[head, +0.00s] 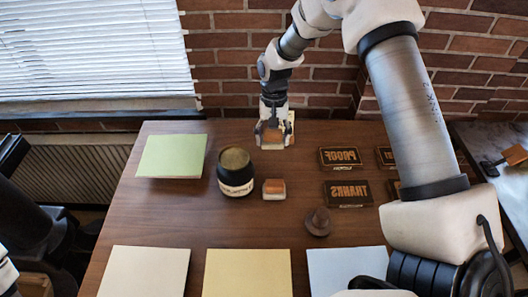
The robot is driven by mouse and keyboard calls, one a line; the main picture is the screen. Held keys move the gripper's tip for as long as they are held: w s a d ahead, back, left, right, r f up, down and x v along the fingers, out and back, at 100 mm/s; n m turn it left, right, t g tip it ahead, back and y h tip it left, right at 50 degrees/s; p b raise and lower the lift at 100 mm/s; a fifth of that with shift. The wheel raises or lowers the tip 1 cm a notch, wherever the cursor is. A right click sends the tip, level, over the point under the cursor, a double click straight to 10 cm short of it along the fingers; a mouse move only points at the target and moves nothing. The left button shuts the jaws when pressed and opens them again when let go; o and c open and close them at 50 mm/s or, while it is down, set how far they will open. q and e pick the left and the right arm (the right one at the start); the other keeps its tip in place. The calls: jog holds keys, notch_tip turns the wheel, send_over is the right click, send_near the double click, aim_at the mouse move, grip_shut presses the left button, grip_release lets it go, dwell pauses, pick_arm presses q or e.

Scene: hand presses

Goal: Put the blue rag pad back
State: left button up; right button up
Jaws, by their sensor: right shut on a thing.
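A pale blue pad (348,262) lies flat at the near right of the wooden table, its lower right part hidden by my right arm. My right gripper (271,138) is far from it, low at the table's far edge, and points down. It is shut on a small orange-brown block (271,136), mostly hidden between the fingers. A cream piece (291,122) shows just beside the fingers; I cannot tell what it is. My left gripper is not in view.
A cream pad (146,272) and a yellow pad (247,274) lie left of the blue one; a green pad (171,156) lies far left. A dark jar (236,172), an orange-and-white block (274,189), a brown knobbed piece (318,222) and dark lettered plates (347,194) stand mid-table.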

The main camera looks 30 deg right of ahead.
jog(key=p, duration=0.1)
send_over(273, 167)
jog(key=f, duration=0.4)
jog(key=shift+d+f, duration=0.1)
jog(key=shift+d, duration=0.1)
jog(key=f, duration=0.4)
jog(key=shift+w+f+p, duration=0.2)
jog(key=shift+w+p, duration=0.2)
jog(key=shift+s, duration=0.2)
jog(key=o, duration=1.1)
jog(key=shift+c, duration=0.2)
jog(key=shift+o, duration=0.7)
jog(key=shift+w+f, duration=0.1)
jog(key=shift+f, duration=0.05)
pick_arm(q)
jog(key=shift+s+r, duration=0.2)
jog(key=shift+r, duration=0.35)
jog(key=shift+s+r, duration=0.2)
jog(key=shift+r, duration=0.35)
